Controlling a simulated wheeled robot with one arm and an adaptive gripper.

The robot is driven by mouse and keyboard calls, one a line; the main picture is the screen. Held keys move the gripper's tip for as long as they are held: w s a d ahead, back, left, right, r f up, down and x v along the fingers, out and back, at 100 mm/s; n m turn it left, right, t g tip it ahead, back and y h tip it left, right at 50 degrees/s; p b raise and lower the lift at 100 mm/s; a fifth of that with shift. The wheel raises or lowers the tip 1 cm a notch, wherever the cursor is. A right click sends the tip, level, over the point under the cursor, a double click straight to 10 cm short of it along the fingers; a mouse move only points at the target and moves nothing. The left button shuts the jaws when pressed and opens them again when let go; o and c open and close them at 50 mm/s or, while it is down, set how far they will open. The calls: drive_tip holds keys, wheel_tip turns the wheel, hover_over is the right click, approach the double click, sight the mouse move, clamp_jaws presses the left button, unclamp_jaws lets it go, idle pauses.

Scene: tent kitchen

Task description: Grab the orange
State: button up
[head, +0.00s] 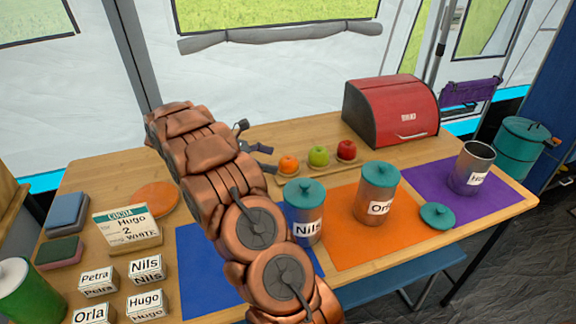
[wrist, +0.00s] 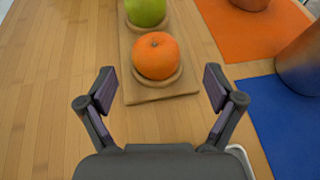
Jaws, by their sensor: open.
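The orange (wrist: 156,56) sits in a round recess at the near end of a wooden board (wrist: 150,94) in the wrist view. In the head view the orange (head: 288,165) is the leftmost of three fruits on that board. My gripper (wrist: 157,90) is open and empty. Its two fingers point toward the orange, one to each side of its line, with the orange just beyond the fingertips. In the head view my gripper (head: 256,140) is left of the orange, partly hidden behind my arm.
A green apple (head: 318,155) and a red apple (head: 346,150) share the board. A red bread box (head: 390,110) stands behind. Canisters labelled Nils (head: 304,212) and another (head: 377,190) stand in front on coloured mats. Bare table lies left of the board in the wrist view.

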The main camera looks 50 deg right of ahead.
sight(281, 160)
drive_tip(key=shift+w+d+x, duration=0.1)
drive_tip(key=shift+x, duration=1.15)
drive_tip(key=shift+w+d+x, duration=0.1)
drive_tip(key=shift+x, duration=1.2)
drive_tip(key=shift+c, duration=0.4)
drive_tip(key=c, duration=1.2)
drive_tip(key=shift+r, duration=0.1)
